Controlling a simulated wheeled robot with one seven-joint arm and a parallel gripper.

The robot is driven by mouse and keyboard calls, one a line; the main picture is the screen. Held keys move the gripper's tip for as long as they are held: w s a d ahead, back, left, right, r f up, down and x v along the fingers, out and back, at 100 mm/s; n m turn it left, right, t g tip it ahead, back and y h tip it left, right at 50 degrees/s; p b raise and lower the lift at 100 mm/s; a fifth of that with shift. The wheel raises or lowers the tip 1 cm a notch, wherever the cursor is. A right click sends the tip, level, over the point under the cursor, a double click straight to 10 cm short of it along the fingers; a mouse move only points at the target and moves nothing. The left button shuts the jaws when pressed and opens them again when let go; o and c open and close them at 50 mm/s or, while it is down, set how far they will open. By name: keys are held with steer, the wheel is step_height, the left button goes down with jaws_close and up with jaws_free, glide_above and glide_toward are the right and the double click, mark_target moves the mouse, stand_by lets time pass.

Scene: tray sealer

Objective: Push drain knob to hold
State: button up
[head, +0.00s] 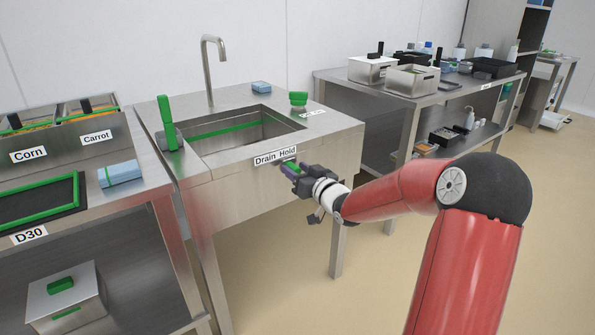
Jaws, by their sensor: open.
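The sink unit (225,180) is a steel cabinet with a "Drain Hold" label (275,157) on its front face. My gripper (290,168) is at the front face, just below and right of that label, with its fingers pointing at the panel. The gripper is open. A bit of green shows between the fingers and may be the drain knob, but the fingers hide most of that spot. I cannot tell whether the gripper touches the knob or how far in the knob is.
A faucet (212,60), a green lever (167,120) and a green-topped knob (298,100) stand on the sink top. A counter with Corn and Carrot bins (60,150) is at left. A steel table (420,100) with boxes stands at back right. The floor in front is clear.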

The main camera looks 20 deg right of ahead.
steer(key=v, duration=0.7)
steer(key=shift+s, duration=0.35)
steer(key=s+a+g+h, duration=0.2)
steer(key=s+a+g, duration=0.1)
steer(key=s, duration=0.8)
steer(key=s+a+m+g+h, duration=0.1)
steer(key=s+a+g, duration=0.2)
steer(key=s, duration=0.8)
steer(key=s+a+g+h, duration=0.2)
steer(key=s+g, duration=0.3)
steer(key=s, duration=0.5)
steer(key=shift+s+a+r+m+g+h, duration=0.3)
steer(key=shift+s+a+m, duration=0.1)
steer(key=shift+a, duration=0.4)
